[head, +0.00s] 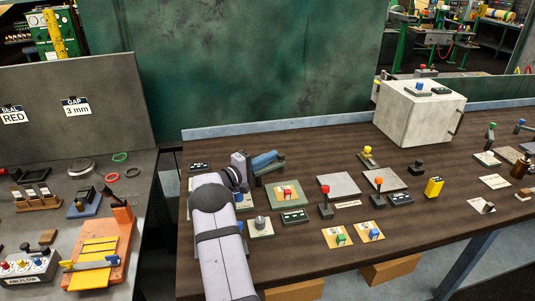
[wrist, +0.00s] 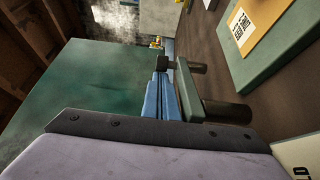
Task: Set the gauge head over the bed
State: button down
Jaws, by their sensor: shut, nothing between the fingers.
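My gripper (head: 280,155) points right above the left part of the brown table, its blue fingers closed together and empty. The fingers also show in the wrist view (wrist: 163,68). A dark green bracket with stubby round posts (wrist: 190,90) lies close beside the fingers there; I cannot tell whether they touch. It may be the gauge head. In the head view it is partly hidden by the fingers. A green pad (head: 276,203) with a yellow card lies just right of my gripper. I cannot tell for sure which part is the bed.
A grey box (head: 415,118) stands at the back right. Red-knobbed (head: 325,196) and orange-knobbed (head: 380,188) levers stand mid-table, near grey plates. A second bench with an orange fixture (head: 120,250) is at left. A green panel (head: 240,60) rises behind the table.

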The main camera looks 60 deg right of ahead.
aim_at(276, 164)
jog(key=shift+s+r, duration=0.1)
jog(key=shift+s, duration=0.3)
jog(key=shift+s+a+m+g+y+b, duration=0.15)
jog(key=shift+s+m+g+y, duration=0.15)
jog(key=shift+m+g, duration=0.3)
jog(key=shift+s+a+m+g+y+b, duration=0.15)
jog(key=shift+m+g+y, duration=0.25)
jog(key=shift+g, duration=0.4)
jog(key=shift+s+a+m+g+y, duration=0.1)
jog(key=shift+s+m+g+y, duration=0.2)
jog(key=shift+m+g, duration=0.3)
jog(key=shift+s+a, duration=0.15)
jog(key=shift+s, duration=0.15)
jog(key=shift+s+a+m+g+y+b, duration=0.2)
jog(key=shift+m+g+y, duration=0.1)
jog(key=shift+g, duration=0.2)
jog(key=shift+s+a+m+g+y+b, duration=0.1)
jog(key=shift+m+g+y+b, duration=0.15)
jog(key=shift+g, duration=0.25)
jog(key=shift+s+a, duration=0.15)
jog(key=shift+s, duration=0.05)
dwell(1.8)
